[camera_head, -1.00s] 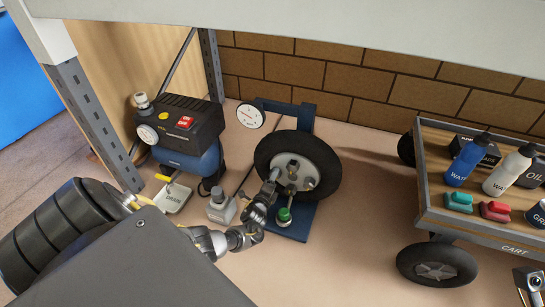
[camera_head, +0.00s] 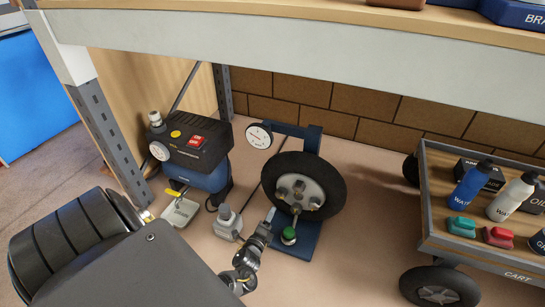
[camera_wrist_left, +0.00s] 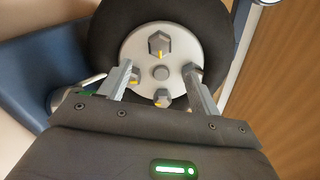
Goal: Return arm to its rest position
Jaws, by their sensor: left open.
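My left arm comes in from the left in the head view, and its gripper (camera_head: 270,216) is low in front of the wheel (camera_head: 332,184), near its lower left edge. In the left wrist view the two fingers of this gripper (camera_wrist_left: 158,88) are apart with nothing held between them. The wheel's pale hub (camera_wrist_left: 160,62) with dark nuts, some with yellow marks, shows beyond the fingers. The wheel stands upright on a blue stand (camera_head: 303,243). My right gripper is not in view.
A compressor (camera_head: 195,148) with a red switch stands left of the wheel. A grey pedal (camera_head: 180,212) and a small grey unit (camera_head: 227,222) lie in front. A loaded cart (camera_head: 485,255) stands right. A shelf beam (camera_head: 300,58) crosses above. Floor between stand and cart is clear.

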